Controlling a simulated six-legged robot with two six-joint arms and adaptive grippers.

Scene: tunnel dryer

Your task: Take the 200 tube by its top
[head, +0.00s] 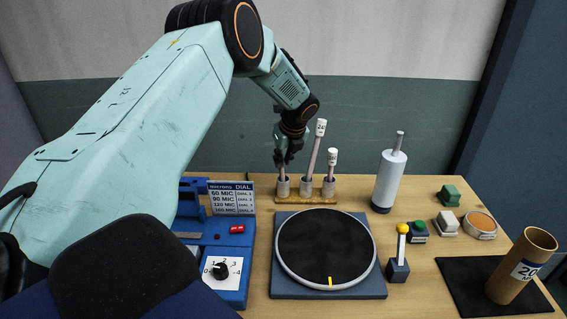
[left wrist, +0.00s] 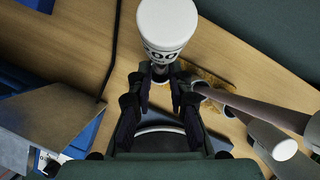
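My left gripper (head: 287,155) is at the left place of the small tube rack (head: 308,198), pointing down. It hides the upper part of the tube there; a short piece of shaft (head: 282,172) shows below it. In the left wrist view a white cap (left wrist: 167,25) with partly readable print, ending in "00", stands just beyond the fingertips of my left gripper (left wrist: 163,75). The fingertips lie on either side, at the cap's lower edge; I cannot tell whether they touch the tube. My right gripper is not in view.
A taller tube (head: 315,148) and a shorter one (head: 331,167) stand close to the right in the rack. A round dark plate (head: 325,245) lies in front. A grey-white cylinder (head: 390,178) stands to the right. A blue dial box (head: 228,262) is at the left.

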